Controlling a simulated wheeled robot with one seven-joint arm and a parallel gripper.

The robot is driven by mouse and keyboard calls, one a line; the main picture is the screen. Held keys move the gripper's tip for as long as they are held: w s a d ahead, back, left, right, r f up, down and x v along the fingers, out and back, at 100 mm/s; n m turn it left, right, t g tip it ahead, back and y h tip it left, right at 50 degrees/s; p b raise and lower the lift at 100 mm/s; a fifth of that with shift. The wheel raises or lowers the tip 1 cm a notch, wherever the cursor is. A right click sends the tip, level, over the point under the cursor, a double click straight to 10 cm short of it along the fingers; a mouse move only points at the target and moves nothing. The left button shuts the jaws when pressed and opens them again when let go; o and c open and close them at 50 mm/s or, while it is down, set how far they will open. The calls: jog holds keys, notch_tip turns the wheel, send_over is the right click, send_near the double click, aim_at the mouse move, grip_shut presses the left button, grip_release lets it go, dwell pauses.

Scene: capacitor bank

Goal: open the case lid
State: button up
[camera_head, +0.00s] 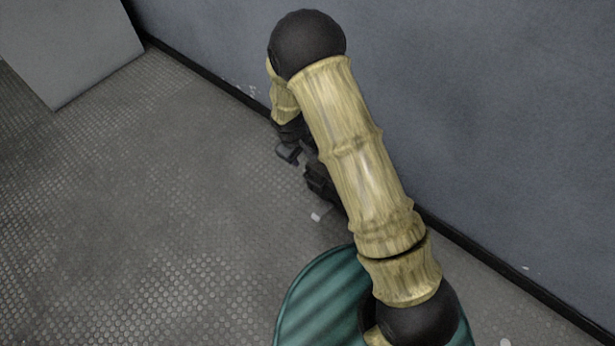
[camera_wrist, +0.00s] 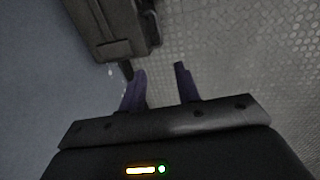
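A dark grey case (camera_wrist: 112,28) shows at the top left of the wrist view, beside the wall and cut off by the upper edge. In the head view a dark part that looks like the case (camera_head: 322,186) shows beside my arm, which hides most of it. My gripper (camera_wrist: 159,70) is open, with its two fingers apart and nothing between them. Its left fingertip is close to the case's near edge; I cannot tell if they touch. In the head view my gripper (camera_head: 288,152) is small and partly hidden. I cannot make out the lid's seam or position clearly.
A blue-grey wall (camera_head: 510,130) with a black skirting runs along the right. The textured metal floor (camera_head: 150,210) is clear to the left. A grey panel or box (camera_head: 70,45) stands at the far left. A small pale object (camera_head: 316,217) lies near the case.

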aim_at(308, 179)
jog(key=w+f+b, duration=0.1)
jog(key=f+b, duration=0.2)
jog(key=f, duration=0.2)
jog(key=d+f+b, duration=0.1)
jog(key=f+b, duration=0.2)
jog(key=f, duration=0.3)
jog(key=w+d+f+b, duration=0.1)
jog(key=f+b, duration=0.2)
jog(key=f, duration=0.3)
jog(key=shift+w, duration=0.35)
grip_shut()
